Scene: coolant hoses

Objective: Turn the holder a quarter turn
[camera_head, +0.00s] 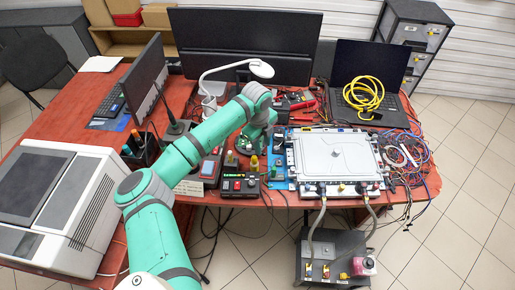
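A pale grey rectangular plate with a small raised knob at its middle sits in a frame (338,153) on the right part of the red table; this looks like the holder. Small fittings line its edges. Two grey hoses (313,222) run from its front edge down to a dark box unit (334,256) on the floor side. My green arm reaches over the table from the front. My gripper (250,148) points down left of the plate, apart from it, above small devices. Its fingers are too small and partly hidden, so I cannot tell their opening.
A black control box with coloured buttons (240,185) stands at the front edge. A laptop (370,75) with a coiled yellow cable (364,95) is behind the plate. Tangled wires (408,160) lie right of it. Monitors and a white lamp (260,69) stand behind my arm.

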